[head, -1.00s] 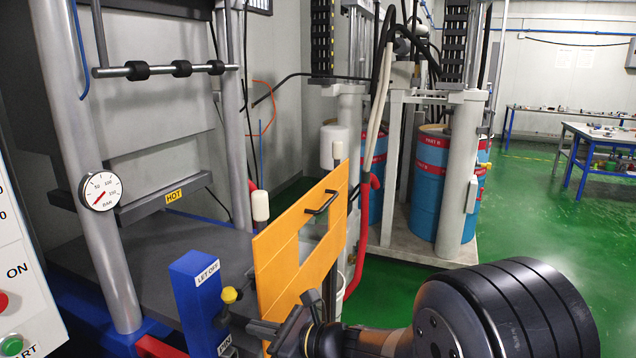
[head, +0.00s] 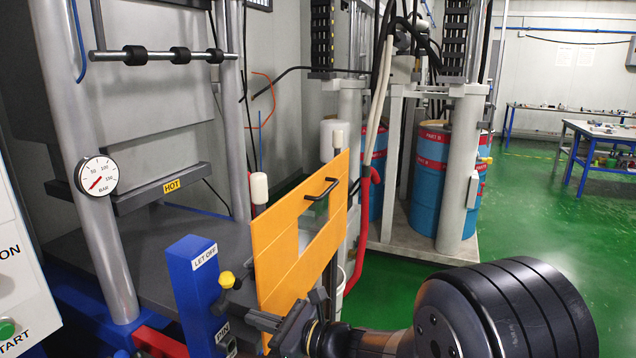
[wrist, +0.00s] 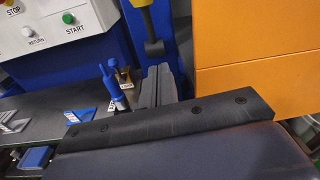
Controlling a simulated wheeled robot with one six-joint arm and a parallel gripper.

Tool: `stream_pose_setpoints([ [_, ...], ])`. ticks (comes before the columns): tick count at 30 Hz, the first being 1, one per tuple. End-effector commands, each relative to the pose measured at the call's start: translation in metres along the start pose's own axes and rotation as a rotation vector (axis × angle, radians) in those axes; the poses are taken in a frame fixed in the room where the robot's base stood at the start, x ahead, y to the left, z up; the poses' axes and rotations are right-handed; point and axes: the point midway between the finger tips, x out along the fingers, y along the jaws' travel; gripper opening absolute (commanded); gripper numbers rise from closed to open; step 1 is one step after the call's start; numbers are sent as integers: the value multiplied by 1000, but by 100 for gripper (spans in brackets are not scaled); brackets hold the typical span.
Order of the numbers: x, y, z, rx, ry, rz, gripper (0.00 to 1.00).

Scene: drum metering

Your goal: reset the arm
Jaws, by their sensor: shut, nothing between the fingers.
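My gripper (head: 262,322) shows in the head view as a dark shape low in the picture. It is in front of the lower part of the orange guard panel (head: 268,240) and right of the blue post (head: 196,290) marked LET OFF. In the wrist view my gripper (wrist: 160,86) shows as two grey fingers close together with nothing held. The orange panel (wrist: 255,80) fills the upper right there. I cannot tell whether the gripper touches the panel or the post.
A press with a pressure gauge (head: 97,175) and a HOT label stands left. A control box with a START button (wrist: 67,18) is at upper left of the wrist view. Blue drums (head: 430,200) stand behind the panel. Green floor (head: 550,240) is open at right.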

Motion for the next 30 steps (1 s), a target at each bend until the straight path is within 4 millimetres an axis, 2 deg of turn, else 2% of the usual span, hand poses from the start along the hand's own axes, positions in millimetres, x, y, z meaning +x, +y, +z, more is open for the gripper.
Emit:
stream_pose_setpoints([
  [20, 1, -4, 29, -10, 230, 30, 0],
  [30, 1, -15, 53, -9, 358, 46, 0],
])
